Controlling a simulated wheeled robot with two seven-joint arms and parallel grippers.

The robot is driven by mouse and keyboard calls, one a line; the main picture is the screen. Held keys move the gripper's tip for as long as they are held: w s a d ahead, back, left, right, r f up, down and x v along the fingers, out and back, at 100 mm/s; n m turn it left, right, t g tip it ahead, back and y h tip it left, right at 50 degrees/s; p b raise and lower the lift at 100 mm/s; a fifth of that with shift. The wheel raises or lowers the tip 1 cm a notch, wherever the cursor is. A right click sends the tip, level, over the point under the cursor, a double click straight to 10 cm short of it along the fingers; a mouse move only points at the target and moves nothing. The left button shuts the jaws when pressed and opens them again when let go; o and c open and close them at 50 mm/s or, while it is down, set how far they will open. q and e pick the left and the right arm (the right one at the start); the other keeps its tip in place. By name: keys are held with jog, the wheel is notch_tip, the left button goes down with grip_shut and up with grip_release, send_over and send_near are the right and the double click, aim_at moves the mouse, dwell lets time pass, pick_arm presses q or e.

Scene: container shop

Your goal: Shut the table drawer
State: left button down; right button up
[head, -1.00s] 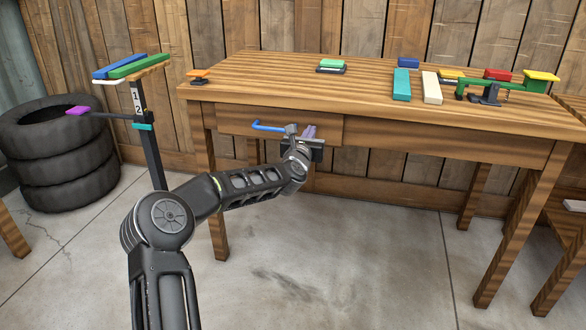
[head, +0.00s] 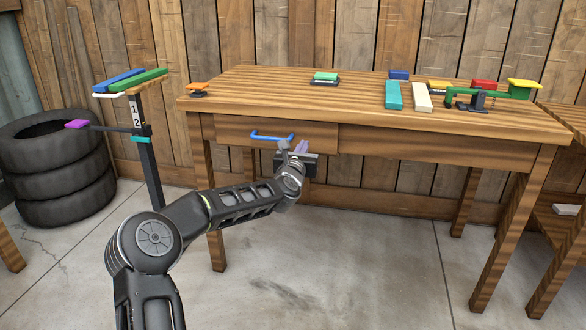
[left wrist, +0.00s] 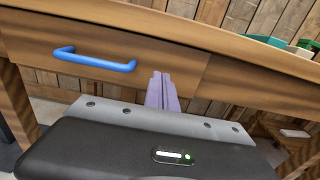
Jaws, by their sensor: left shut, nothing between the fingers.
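The table drawer (head: 232,132) is under the left part of the wooden table's top (head: 350,113). Its blue bar handle (head: 272,136) is in plain view. The drawer front looks about flush with the table's apron; I cannot tell whether a small gap is left. My left gripper (head: 302,147) is shut and empty, just right of and below the handle, in front of the drawer's right part. In the left wrist view its purple fingers (left wrist: 161,92) are together, pointing at the drawer front (left wrist: 35,45), right of the handle (left wrist: 95,62). Contact with the front cannot be told. My right gripper is not seen.
Several coloured blocks, including a teal one (head: 393,95), and a green clamp-like device (head: 480,96) are on the tabletop. A stand (head: 147,165) with coloured bars and stacked tires (head: 62,185) are at left. The floor (head: 350,250) before the table is largely clear.

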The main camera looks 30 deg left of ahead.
pick_arm(q)
jog(key=p+v, duration=0.1)
jog(key=v, duration=0.7)
jog(key=shift+s+f, duration=0.25)
jog(key=shift+s, duration=0.05)
jog(key=shift+d, duration=0.1)
